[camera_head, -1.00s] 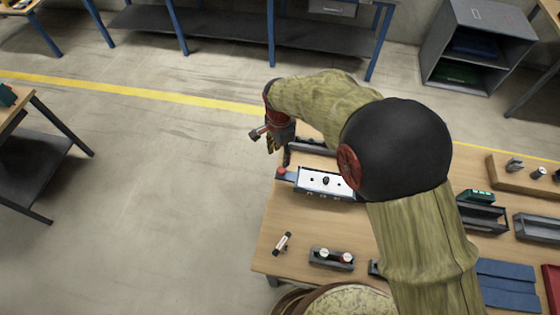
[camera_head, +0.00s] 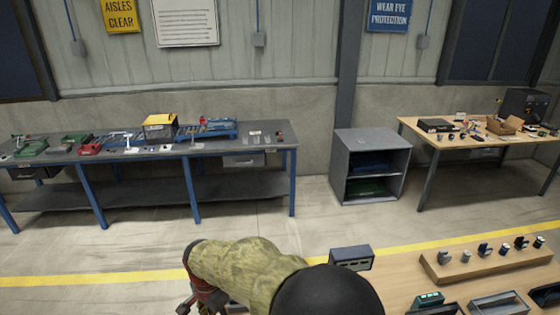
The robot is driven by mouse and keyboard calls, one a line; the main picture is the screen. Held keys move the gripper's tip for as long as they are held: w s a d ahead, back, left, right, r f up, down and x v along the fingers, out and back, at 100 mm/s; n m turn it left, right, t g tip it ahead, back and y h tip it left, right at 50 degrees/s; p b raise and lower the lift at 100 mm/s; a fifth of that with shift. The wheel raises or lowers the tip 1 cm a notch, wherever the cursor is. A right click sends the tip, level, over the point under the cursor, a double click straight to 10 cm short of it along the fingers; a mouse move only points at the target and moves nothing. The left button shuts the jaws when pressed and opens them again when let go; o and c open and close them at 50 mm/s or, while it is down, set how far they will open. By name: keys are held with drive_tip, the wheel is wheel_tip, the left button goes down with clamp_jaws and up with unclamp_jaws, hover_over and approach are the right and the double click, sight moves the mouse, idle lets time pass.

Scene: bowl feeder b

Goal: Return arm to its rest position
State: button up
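My arm, in an olive sleeve with a black rounded joint, shows at the bottom middle of the head view. My gripper (camera_head: 196,303) hangs at the arm's left end, at the bottom edge. Its fingertips are cut off by the frame, so I cannot tell whether it is open or shut or holds anything. The wooden workbench (camera_head: 405,288) lies to the right of and behind the arm. Its near part is out of view.
On the workbench, a small grey box (camera_head: 351,258) stands beside the arm, and a wooden rack (camera_head: 490,262) holds several parts at right. A blue-legged bench (camera_head: 150,150), grey cabinet (camera_head: 369,165) and wooden table (camera_head: 480,140) stand farther back. Open floor lies at left.

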drive_tip(key=s+d+r+n+t+b, duration=0.2)
drive_tip(key=s+d+b, duration=0.3)
drive_tip(key=d, duration=0.8)
drive_tip(key=s+d+r+n+t+b, duration=0.1)
drive_tip(key=s+d+b, duration=0.4)
drive_tip(key=d, duration=0.8)
drive_tip(key=s+d+r+n+t+b, duration=0.2)
drive_tip(key=s+d+r+b, duration=0.3)
drive_tip(key=d, duration=0.9)
drive_tip(key=shift+s+r+n+t+b, duration=0.3)
drive_tip(key=shift+s+n+b, duration=0.15)
drive_tip(key=shift+n, duration=0.15)
drive_tip(key=shift+c, duration=0.4)
